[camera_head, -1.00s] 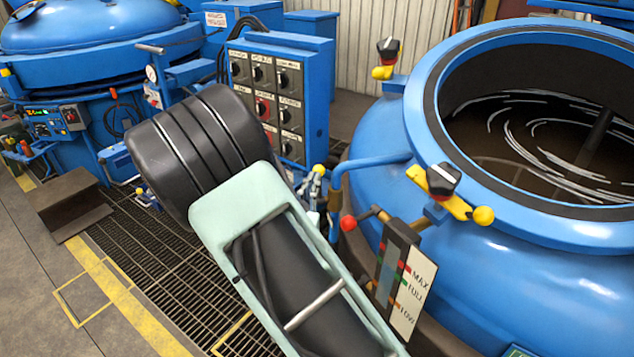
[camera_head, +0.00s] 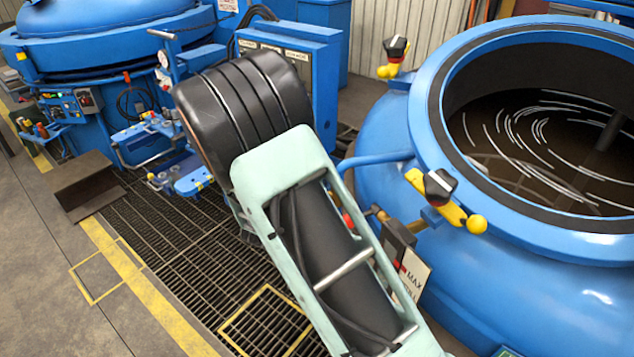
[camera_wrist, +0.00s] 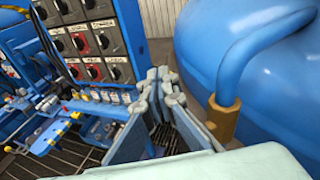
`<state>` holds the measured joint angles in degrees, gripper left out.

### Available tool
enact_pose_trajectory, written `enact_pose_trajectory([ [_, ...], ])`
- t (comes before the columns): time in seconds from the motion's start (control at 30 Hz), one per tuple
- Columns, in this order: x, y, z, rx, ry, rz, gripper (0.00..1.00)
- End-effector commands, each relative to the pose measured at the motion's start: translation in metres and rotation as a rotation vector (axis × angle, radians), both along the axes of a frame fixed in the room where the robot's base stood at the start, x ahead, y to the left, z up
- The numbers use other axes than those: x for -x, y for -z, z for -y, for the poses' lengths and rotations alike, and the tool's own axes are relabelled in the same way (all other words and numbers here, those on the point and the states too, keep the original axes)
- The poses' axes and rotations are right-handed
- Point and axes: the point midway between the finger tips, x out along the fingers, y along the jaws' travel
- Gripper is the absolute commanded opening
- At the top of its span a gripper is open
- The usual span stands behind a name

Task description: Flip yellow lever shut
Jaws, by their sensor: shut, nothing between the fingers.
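Two yellow levers with black knobs sit on the right furnace's rim in the head view: a near one (camera_head: 452,212) ending in a yellow ball, and a far one (camera_head: 388,70). A row of small valves with yellow tops (camera_wrist: 105,97) shows under the control box in the wrist view. I cannot tell which yellow lever is meant. My gripper (camera_wrist: 165,78) is shut and empty in the wrist view, to the right of this row and left of a brass fitting on a blue pipe. It touches nothing that I can make out. In the head view my arm hides it.
The control box (camera_head: 329,70) with several knobs stands behind my arm. The blue pipe (camera_wrist: 232,65) bends down close to the right of my gripper. The open furnace (camera_head: 420,110) fills the right side. A level gauge (camera_head: 414,272) is partly covered by my arm. Grating lies below.

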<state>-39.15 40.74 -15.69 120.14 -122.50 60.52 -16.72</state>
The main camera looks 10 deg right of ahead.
Motion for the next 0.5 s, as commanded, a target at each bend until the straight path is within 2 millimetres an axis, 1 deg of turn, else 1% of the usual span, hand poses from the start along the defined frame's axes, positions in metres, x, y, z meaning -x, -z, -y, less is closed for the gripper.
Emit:
enact_pose_trajectory([
  [0.23, -0.017, 0.012, -0.001, -0.001, 0.001, 0.004, 0.00],
  [0.27, -0.019, 0.011, -0.001, -0.002, 0.002, -0.011, 0.00],
  [0.4, -0.025, 0.018, -0.002, 0.006, 0.001, -0.134, 0.00],
  [0.5, -0.028, 0.026, -0.002, 0.012, 0.001, -0.138, 0.00],
])
